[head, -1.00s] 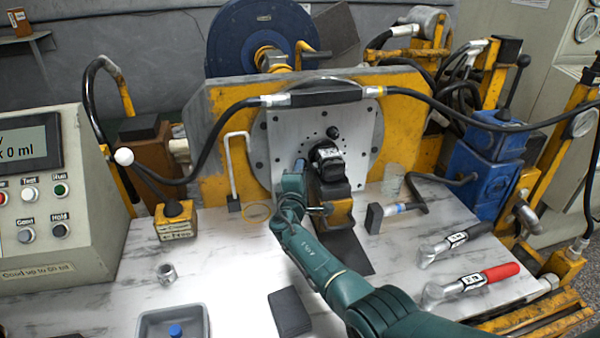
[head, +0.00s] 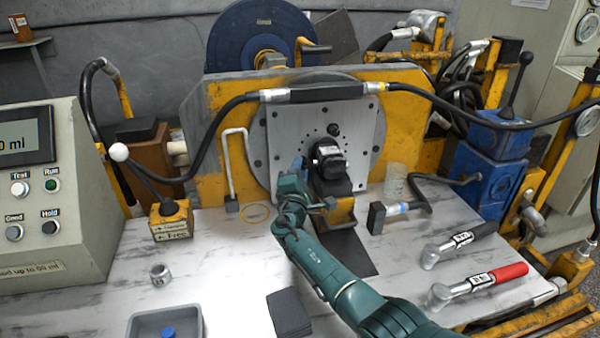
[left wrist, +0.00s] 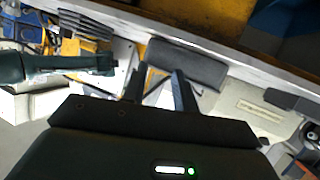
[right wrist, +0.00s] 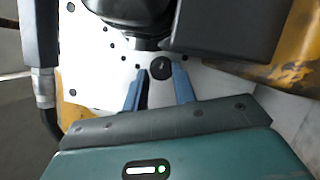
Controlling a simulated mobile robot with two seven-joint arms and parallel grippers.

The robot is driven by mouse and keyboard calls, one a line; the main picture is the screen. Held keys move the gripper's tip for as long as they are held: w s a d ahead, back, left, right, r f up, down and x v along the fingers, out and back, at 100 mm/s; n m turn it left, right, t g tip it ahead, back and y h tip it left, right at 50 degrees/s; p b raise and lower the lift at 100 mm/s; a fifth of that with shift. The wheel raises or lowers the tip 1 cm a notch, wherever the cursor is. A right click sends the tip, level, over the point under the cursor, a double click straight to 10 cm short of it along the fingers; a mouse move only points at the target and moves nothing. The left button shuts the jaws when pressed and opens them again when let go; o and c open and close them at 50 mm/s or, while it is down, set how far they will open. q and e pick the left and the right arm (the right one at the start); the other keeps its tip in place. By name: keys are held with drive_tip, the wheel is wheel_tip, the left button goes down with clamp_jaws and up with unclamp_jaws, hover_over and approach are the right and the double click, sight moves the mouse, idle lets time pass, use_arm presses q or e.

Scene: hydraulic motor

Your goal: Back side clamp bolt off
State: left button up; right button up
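The black motor (head: 328,160) sits on the pale mounting plate (head: 285,135). A dark round bolt head (head: 333,131) shows on the plate above it. My right gripper (head: 298,166) is at the motor's left side, close to the plate. In the right wrist view its fingers (right wrist: 160,70) are open, with a dark round bolt head (right wrist: 161,71) between the tips, close to the plate. I cannot tell whether they touch it. This bolt is hidden in the head view. My left gripper (left wrist: 160,72) is open and empty; it shows only in the left wrist view.
A black hose (head: 225,108) arches across the plate. A grey tray (head: 145,323) with a blue piece, a metal nut (head: 160,274) and a dark pad (head: 289,313) are on the bench. Two torque wrenches (head: 460,243) (head: 480,284) lie at right.

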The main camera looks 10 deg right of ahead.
drive_tip(key=shift+o, duration=1.3)
drive_tip(key=p+v, duration=0.1)
drive_tip(key=v, duration=1.2)
drive_tip(key=shift+p, duration=0.4)
drive_tip(key=shift+s+f, duration=0.1)
